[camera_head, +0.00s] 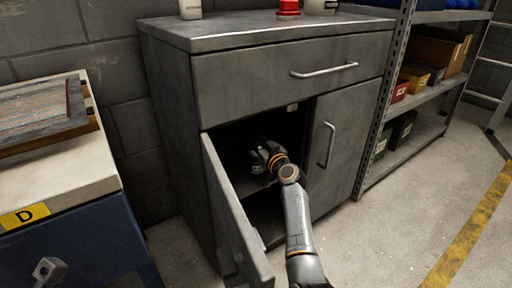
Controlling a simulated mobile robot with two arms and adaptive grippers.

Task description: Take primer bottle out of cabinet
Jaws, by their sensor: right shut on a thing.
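A grey metal cabinet (232,80) stands in the middle of the view. Its left door (232,215) is swung open and its right door (338,138) is closed. My right arm reaches in through the opening from below. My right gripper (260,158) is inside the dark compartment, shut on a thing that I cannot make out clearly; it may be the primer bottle. The gripper and the dark interior hide most of it.
A white bottle (190,9) and a red-lidded container (288,7) stand on the cabinet top. A metal shelf rack (418,150) with bins is at right. A blue-fronted bench (75,245) is at left. Free floor lies at lower right.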

